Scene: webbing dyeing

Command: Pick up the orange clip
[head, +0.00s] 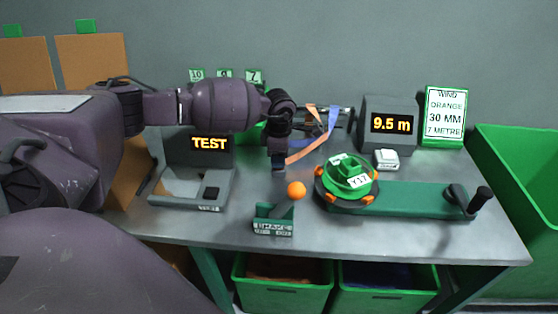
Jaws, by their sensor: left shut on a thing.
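My left arm reaches in from the left, and its gripper (279,163) points down over the middle of the table. The gripper is shut at the near end of an orange webbing strip (308,152), which runs up and right from it. The fingertips are small and dark, so the exact grip is hard to see. Several orange clip-like pieces (336,198) sit around the rim of the green reel (348,176), right of and apart from the gripper. I cannot tell an orange clip at the jaws. My right gripper is out of view.
A lever with an orange knob (297,190) stands in front of the gripper. A grey TEST unit (190,184) is left; a 9.5 m display (391,124) and white-green sign (445,115) are behind right. A blue strip (333,121) hangs behind. Green bins (283,297) are below.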

